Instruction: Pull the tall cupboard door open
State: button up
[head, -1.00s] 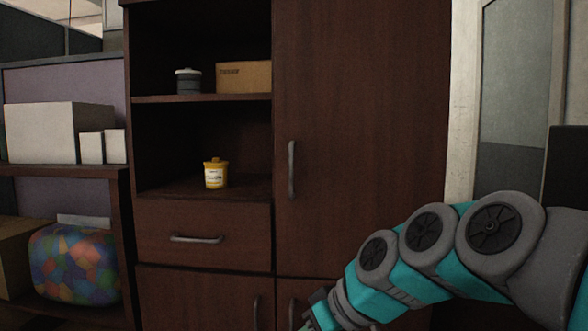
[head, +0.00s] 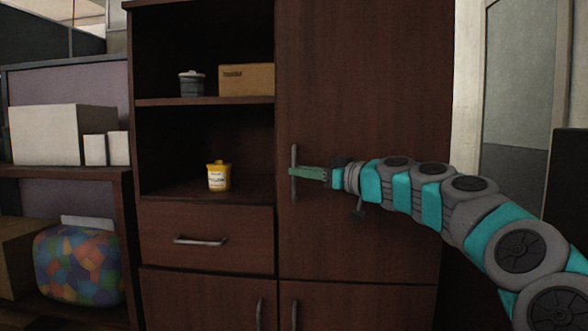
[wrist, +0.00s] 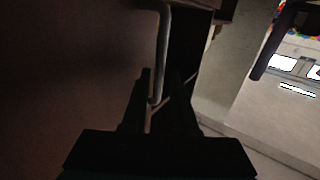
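The tall cupboard door (head: 365,90) is dark brown wood and looks shut, flush with the cupboard front. Its grey vertical bar handle (head: 295,185) is near the door's left edge. My gripper (head: 293,172) is at the handle, reaching in from the right at about its mid-height. In the wrist view the handle (wrist: 163,50) runs down between the two dark fingers (wrist: 161,92). The fingers stand apart, with a gap showing to the right of the handle, so the gripper looks open around it. Contact is too dark to tell.
Left of the door are open shelves with a yellow tub (head: 218,177), a grey tub (head: 192,84) and a cardboard box (head: 247,80). A drawer (head: 205,260) lies below them. A side shelf holds white boxes (head: 62,134) and a multicoloured bundle (head: 80,265).

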aim_at(294, 199)
jog(key=shift+x, duration=1.55)
grip_shut()
